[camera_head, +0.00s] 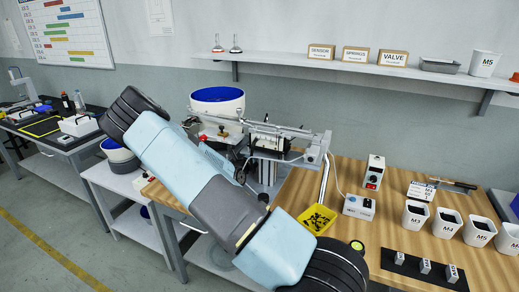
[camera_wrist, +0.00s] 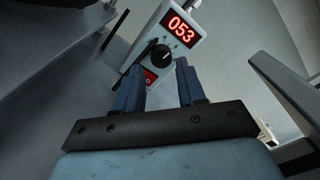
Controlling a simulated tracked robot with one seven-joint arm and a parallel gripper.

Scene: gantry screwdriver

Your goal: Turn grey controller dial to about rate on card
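The grey controller (camera_wrist: 194,28) shows in the wrist view, tilted in the picture, with a red display (camera_wrist: 181,29) reading 053. Its round black dial (camera_wrist: 160,54) has a pale pointer mark and sits below the display. A red switch (camera_wrist: 150,77) lies below the dial, partly behind my left finger. My gripper (camera_wrist: 159,66) is open, with one dark blue finger on each side of the dial's line of sight. In the head view my arm hides my gripper.
In the head view a wooden bench (camera_head: 432,255) holds an upright box with a red switch (camera_head: 374,172), a lower box (camera_head: 358,207), a yellow tray (camera_head: 317,219) and several white bins (camera_head: 447,222). A bowl feeder (camera_head: 218,101) and rail stand behind my arm.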

